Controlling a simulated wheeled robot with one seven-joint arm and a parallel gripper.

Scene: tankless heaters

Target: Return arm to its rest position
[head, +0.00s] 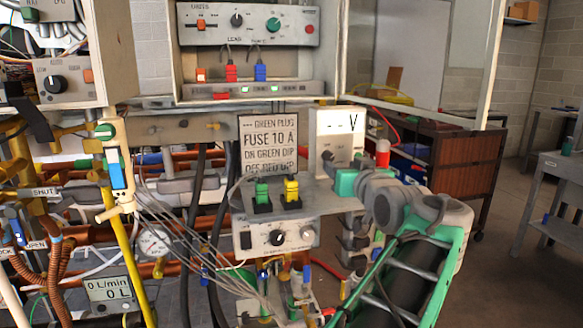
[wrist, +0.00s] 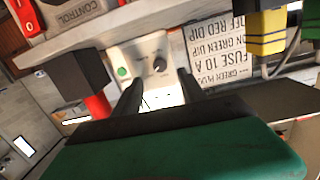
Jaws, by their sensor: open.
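My arm (head: 425,265), green and grey, reaches up from the lower right in the head view. My gripper (head: 330,165) is in front of the white meter marked V (head: 338,122), close to its lower edge. In the wrist view, which is upside down, my gripper (wrist: 160,90) shows two dark fingers spread apart with nothing held between them. The white meter (wrist: 135,58), with a green button and black knob, lies beyond the fingers. I cannot tell whether the fingers touch it.
A fuse sign (head: 268,143) hangs left of the meter. Pipes and cables crowd the left. A brown cabinet (head: 462,165) stands at right; open floor lies beyond my arm.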

